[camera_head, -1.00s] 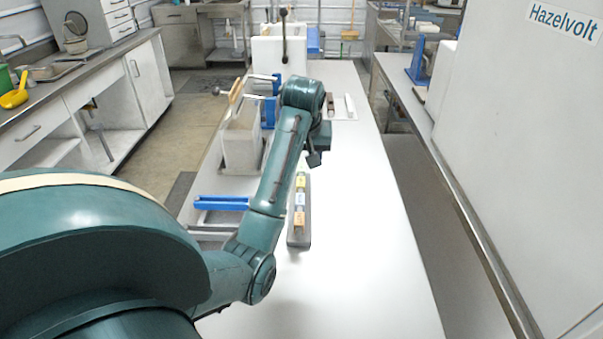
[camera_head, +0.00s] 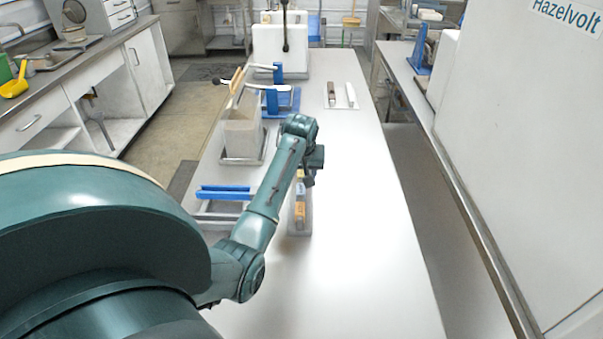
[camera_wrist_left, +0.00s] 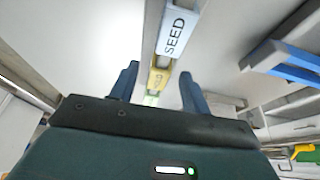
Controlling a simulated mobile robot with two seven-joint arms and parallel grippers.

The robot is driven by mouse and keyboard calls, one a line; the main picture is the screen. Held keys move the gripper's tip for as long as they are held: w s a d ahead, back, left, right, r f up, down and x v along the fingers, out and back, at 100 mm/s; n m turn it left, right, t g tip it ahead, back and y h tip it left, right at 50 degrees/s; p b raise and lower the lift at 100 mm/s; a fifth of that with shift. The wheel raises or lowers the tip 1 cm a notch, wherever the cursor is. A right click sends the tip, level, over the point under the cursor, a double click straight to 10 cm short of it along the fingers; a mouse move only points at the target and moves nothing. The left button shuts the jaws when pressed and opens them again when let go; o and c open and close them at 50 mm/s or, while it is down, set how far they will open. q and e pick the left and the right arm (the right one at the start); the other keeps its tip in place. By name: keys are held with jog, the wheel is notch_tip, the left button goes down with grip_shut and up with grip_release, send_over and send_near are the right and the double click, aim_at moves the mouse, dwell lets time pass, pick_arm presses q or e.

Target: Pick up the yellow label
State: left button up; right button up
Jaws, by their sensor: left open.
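The yellow label (camera_wrist_left: 158,80) shows in the left wrist view between the two open fingers of my left gripper (camera_wrist_left: 158,88), with no finger visibly closed on it. In the head view the yellow label (camera_head: 301,174) is mostly hidden behind my gripper. It stands in a narrow grey holder (camera_head: 300,230) on the white table, in a row with other labels. My left gripper (camera_head: 310,180) is over the far part of this row, pointing down. A pale blue label reading SEED (camera_wrist_left: 177,32) is beside the yellow one. My right gripper is not in view.
An orange label (camera_head: 299,209) is at the near end of the holder. A blue-topped frame (camera_head: 226,192) and a grey hopper box (camera_head: 243,136) stand to the left. The table to the right (camera_head: 365,220) is clear.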

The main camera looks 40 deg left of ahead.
pick_arm(q)
jog(key=shift+w+a+f, duration=0.1)
jog(key=shift+w+f, duration=0.05)
jog(key=shift+f, duration=0.1)
jog(key=shift+c, duration=0.4)
grip_shut()
